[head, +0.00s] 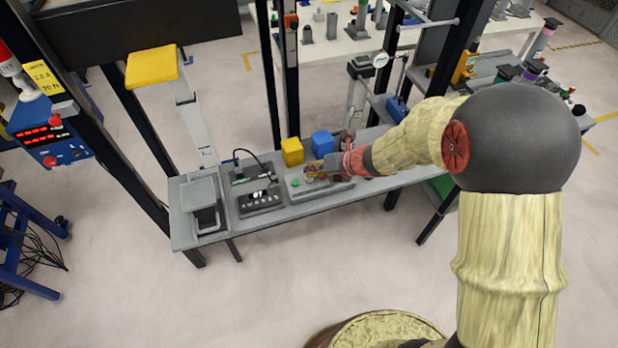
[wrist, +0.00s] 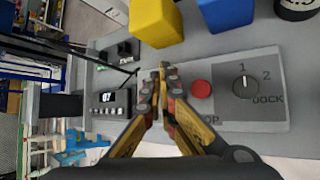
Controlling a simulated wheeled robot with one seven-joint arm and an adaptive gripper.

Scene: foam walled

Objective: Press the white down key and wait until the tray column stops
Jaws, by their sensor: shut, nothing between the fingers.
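A grey control panel (head: 335,187) lies on the bench, with a green button (head: 296,182) at its left end. In the wrist view the panel (wrist: 270,115) carries a red button (wrist: 201,89) and a rotary knob (wrist: 245,86) marked 1, 2 and DOCK. My gripper (head: 315,172) is over this panel, fingertips together and empty; it also fills the middle of the wrist view (wrist: 162,72). The fingers hide part of the panel. I cannot make out the white down key.
A black keyed box (head: 260,200) with a small display sits left of the panel. A yellow block (head: 292,151) and a blue block (head: 322,143) stand behind it. A grey tray-like box (head: 203,192) is at the bench's left end. Dark uprights flank the bench.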

